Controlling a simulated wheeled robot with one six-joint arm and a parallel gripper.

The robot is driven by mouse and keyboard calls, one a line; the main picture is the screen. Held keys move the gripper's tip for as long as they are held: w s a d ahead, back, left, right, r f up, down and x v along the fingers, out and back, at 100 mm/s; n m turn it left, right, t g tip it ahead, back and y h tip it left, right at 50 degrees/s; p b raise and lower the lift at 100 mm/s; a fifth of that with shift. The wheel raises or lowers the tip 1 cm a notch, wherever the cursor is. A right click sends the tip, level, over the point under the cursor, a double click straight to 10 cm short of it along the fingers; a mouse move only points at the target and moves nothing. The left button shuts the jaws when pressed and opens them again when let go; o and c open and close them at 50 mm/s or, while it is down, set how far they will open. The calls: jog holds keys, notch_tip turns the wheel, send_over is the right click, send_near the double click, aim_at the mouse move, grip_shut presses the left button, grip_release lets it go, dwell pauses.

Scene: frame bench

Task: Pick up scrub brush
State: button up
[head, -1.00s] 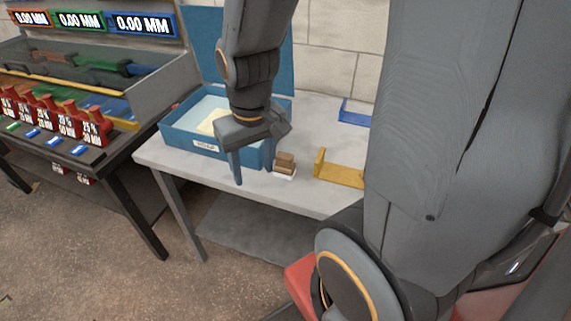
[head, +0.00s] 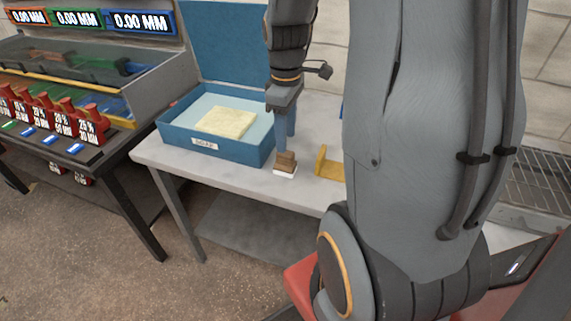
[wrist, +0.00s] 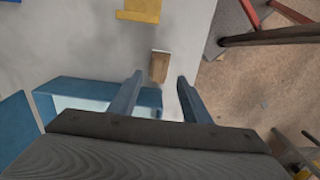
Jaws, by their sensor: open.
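The scrub brush (head: 285,163) has a brown wooden top and a white base. It stands on the light grey table (head: 312,195) near its front edge, between the blue bin and a yellow bracket. In the wrist view the brush (wrist: 159,67) lies just beyond the fingertips, roughly in line with the gap between them. My gripper (head: 284,143) is open, pointing down above the brush; it also shows in the wrist view (wrist: 158,80) with two blue-grey fingers apart and nothing between them. Whether a finger touches the brush cannot be told.
A blue bin (head: 180,140) with a pale yellow block (head: 226,122) inside stands left of the brush. The yellow bracket (head: 328,165) stands close to its right. A bench with red stamped weights (head: 88,124) is at the left.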

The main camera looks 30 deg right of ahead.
aim_at(286, 154)
jog(key=shift+w+f+p, duration=0.1)
jog(key=shift+f+p, duration=0.7)
jog(key=shift+f, duration=2.7)
grip_shut()
notch_tip(286, 154, up, 10)
jog(key=shift+r+b, duration=0.1)
jog(key=shift+b, duration=0.65)
jog(key=c, duration=0.7)
grip_release()
jog(key=c, duration=0.3)
jog(key=shift+w+d, duration=0.1)
jog(key=shift+w, duration=0.05)
